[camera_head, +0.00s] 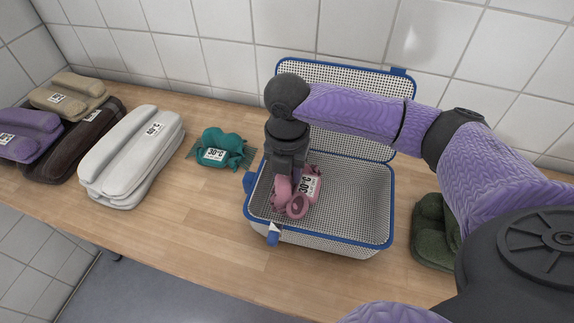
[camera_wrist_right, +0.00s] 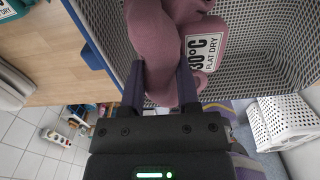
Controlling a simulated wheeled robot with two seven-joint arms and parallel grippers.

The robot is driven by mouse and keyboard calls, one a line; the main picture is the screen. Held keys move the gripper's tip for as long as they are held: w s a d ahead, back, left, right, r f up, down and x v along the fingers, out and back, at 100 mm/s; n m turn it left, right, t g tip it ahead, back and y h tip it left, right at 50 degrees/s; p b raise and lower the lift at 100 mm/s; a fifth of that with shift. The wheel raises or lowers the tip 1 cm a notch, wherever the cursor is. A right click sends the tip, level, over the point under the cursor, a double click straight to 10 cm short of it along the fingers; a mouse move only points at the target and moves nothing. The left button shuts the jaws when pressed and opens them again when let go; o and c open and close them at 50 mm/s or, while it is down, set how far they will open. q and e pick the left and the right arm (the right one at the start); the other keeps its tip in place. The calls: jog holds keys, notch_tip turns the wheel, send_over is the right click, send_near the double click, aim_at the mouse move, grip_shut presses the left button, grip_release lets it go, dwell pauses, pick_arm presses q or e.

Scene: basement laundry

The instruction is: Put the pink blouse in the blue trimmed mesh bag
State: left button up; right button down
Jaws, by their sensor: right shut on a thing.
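The pink blouse (camera_head: 296,192), a folded bundle with a white 30°C label, is held by my right gripper (camera_head: 286,178) inside the opening of the blue trimmed mesh bag (camera_head: 352,190). The bag is open, its blue-edged lid standing up at the back by the wall. In the right wrist view the two dark fingers are shut on the blouse (camera_wrist_right: 165,45), with the mesh bag (camera_wrist_right: 262,78) around it. I cannot tell whether the blouse touches the bag's floor. My left gripper is not in view.
A teal garment (camera_head: 220,150) with a label lies left of the bag. Farther left are a folded white stack (camera_head: 130,155), and purple, beige and dark folded items. A dark green folded item (camera_head: 432,232) lies right of the bag. The counter's front left (camera_head: 190,235) is clear.

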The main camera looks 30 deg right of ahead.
jog(key=shift+f, duration=0.1)
jog(key=shift+c, duration=1.6)
grip_release()
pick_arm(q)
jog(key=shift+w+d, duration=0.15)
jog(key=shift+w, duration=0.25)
pick_arm(e)
jog(key=shift+r, duration=0.3)
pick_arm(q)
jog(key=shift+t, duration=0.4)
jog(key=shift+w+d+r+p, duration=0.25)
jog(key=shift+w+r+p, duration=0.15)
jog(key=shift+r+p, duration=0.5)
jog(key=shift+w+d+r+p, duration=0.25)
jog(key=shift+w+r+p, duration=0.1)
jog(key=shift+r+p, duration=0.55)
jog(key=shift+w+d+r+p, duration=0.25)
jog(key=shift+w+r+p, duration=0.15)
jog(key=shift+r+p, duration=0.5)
pick_arm(e)
notch_tip(320, 180, up, 13)
jog(key=shift+f, duration=0.2)
